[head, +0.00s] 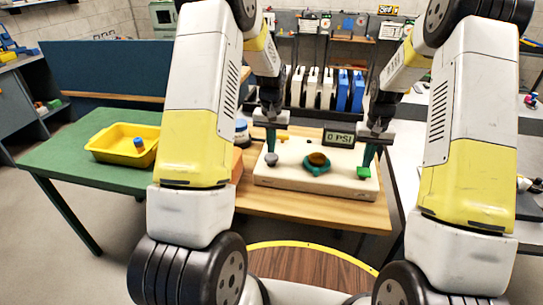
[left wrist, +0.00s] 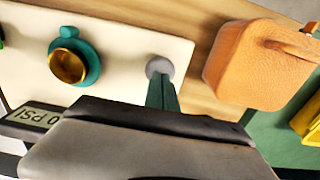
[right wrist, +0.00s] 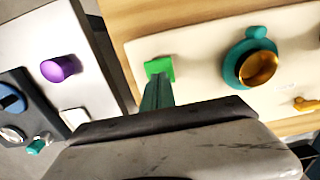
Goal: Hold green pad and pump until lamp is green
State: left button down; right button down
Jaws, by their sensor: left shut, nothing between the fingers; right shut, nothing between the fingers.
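A pale board (head: 290,178) lies on the wooden table. It carries a grey round button (head: 272,159) at left, a gold dome in a teal ring (head: 317,161) in the middle and a green pad (head: 363,172) at right. A display (head: 339,138) at its back reads 0 PSI. My left gripper (head: 271,150) is shut, tips down at the grey button (left wrist: 159,65). My right gripper (head: 368,160) is shut, tips at the green pad (right wrist: 159,67). Whether either tip presses cannot be told. No lit green lamp is visible.
An orange case (left wrist: 260,65) stands just left of the board in the head view. A yellow tray (head: 110,146) holding a small blue and orange item sits on the green table. A purple knob (right wrist: 60,68) is on another panel at right.

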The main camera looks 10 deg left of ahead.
aim_at(271, 156)
jog(key=shift+f, duration=1.25)
pick_arm(q)
jog(key=shift+f, duration=1.55)
jog(key=shift+r, duration=1.2)
jog(key=shift+f, duration=0.15)
